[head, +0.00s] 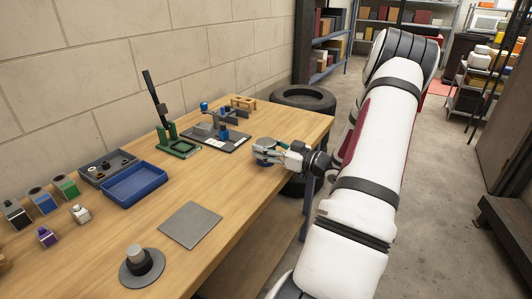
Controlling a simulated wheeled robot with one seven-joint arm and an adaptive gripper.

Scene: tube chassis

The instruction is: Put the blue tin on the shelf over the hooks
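My gripper (268,153) is over the right edge of the wooden workbench, reached from the right by my white arm. A small round thing with a bluish side (262,145) shows at its fingers; it may be the blue tin, but it is partly hidden and small. I cannot tell whether the fingers are closed on it or whether it rests on the bench. No hooks with a shelf over them can be made out in this view.
The wooden bench (110,242) runs along a block wall. It carries a blue tray (135,183), a dark parts tray (105,163), a green lever press (178,143), a fixture plate (215,138), a grey mat (190,224), a round knobbed base (141,270) and several small bottles. Tyres (304,98) and shelving (328,50) stand beyond.

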